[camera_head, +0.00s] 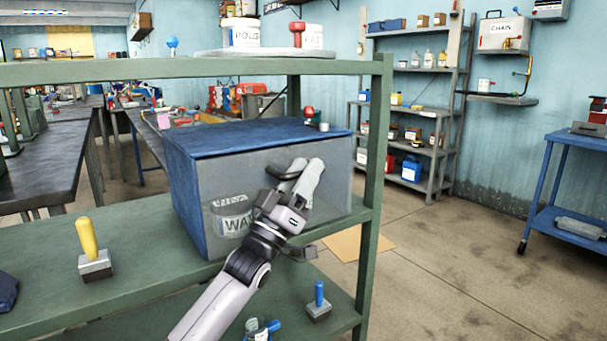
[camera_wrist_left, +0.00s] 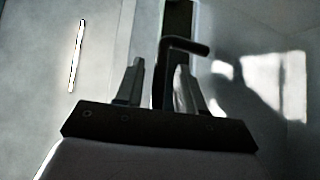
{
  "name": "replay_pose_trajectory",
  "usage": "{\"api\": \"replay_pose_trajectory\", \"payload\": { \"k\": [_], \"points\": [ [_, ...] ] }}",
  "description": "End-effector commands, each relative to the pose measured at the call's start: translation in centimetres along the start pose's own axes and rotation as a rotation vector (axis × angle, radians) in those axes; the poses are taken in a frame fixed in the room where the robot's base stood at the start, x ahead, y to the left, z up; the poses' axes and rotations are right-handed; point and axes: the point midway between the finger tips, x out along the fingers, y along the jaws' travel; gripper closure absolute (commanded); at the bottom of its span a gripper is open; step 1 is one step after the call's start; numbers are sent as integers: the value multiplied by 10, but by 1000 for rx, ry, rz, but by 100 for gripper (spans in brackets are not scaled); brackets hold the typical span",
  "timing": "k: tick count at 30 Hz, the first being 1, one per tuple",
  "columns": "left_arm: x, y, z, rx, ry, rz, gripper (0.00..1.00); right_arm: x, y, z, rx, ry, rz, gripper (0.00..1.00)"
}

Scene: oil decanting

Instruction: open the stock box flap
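The stock box (camera_head: 260,138) sits on the green shelf unit, with a blue top and side. Its front is a see-through grey flap (camera_head: 190,183), hanging down and closed. A tin labelled "WA…" (camera_head: 232,218) shows through it. My left gripper (camera_head: 302,178) is in front of the flap, hiding part of it. In the left wrist view, the fingers (camera_wrist_left: 158,85) are apart, with a dark hooked bar (camera_wrist_left: 186,45) between or just beyond them. I cannot tell whether they touch it. My right gripper is in neither view.
A yellow-handled stamp-like tool (camera_head: 88,240) stands on the shelf board to the left. A blue-handled one (camera_head: 319,298) stands on the lower board. The green shelf post (camera_head: 375,190) rises close to the box's right. Floor is open further right.

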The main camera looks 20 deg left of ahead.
Motion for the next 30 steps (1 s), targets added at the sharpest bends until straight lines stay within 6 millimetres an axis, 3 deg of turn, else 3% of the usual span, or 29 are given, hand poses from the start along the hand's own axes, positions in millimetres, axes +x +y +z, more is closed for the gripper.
{"api": "replay_pose_trajectory", "payload": {
  "k": [3,6,7,19,30],
  "points": [
    [0,0,0,0,0,0,61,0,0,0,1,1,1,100],
    [0,0,0,0,0,0,94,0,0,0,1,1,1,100],
    [0,0,0,0,0,0,100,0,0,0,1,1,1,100],
    [-4,6,4,28,1,30,100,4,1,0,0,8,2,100],
    [-27,35,25,206,5,209,100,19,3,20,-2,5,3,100]
  ]
}}
